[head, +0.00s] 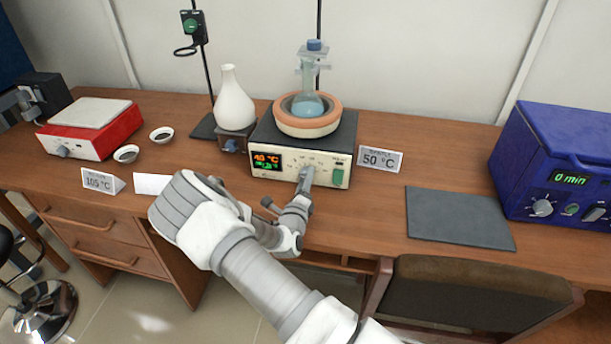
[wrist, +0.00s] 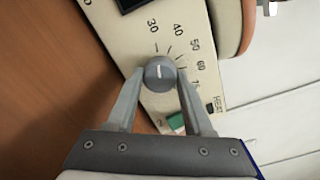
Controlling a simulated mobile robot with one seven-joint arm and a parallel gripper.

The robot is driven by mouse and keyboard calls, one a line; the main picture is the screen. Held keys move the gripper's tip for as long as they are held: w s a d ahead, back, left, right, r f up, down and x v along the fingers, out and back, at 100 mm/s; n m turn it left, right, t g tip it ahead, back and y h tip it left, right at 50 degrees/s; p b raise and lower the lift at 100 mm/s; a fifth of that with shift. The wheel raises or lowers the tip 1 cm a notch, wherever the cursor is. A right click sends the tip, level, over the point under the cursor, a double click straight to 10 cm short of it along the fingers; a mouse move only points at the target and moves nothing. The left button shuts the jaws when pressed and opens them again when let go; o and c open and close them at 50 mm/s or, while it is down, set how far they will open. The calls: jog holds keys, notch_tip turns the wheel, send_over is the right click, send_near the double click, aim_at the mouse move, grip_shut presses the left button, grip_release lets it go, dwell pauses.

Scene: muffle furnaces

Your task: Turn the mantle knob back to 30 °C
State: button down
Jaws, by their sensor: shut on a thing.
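The heating mantle (head: 286,119) is a beige and orange bowl holding a flask of blue liquid (head: 306,104). Its control box (head: 318,175) carries an orange and green display (head: 266,160); the orange line looks like 40 °C, and the green line is too small to read surely. My gripper (head: 305,180) is at the box front. In the wrist view its two fingers close on opposite sides of the round grey mantle knob (wrist: 160,74). The knob's white pointer line points roughly up, toward the 30–40 part of the scale; its exact setting is hard to tell.
A card reading 50 °C (head: 381,159) stands right of the mantle box, close to my gripper. A green switch (head: 338,178) sits right of the knob. A white flask (head: 233,102), a red hotplate (head: 92,129) and a blue furnace (head: 560,165) stand on the bench. A grey mat (head: 460,218) lies empty.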

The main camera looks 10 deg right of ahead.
jog(key=shift+n, duration=0.3)
jog(key=shift+c, duration=1.4)
grip_release()
jog(key=p+v, duration=0.1)
jog(key=v, duration=1.6)
jog(key=shift+s+p, duration=0.2)
jog(key=shift+p, duration=0.1)
jog(key=shift+a, duration=0.15)
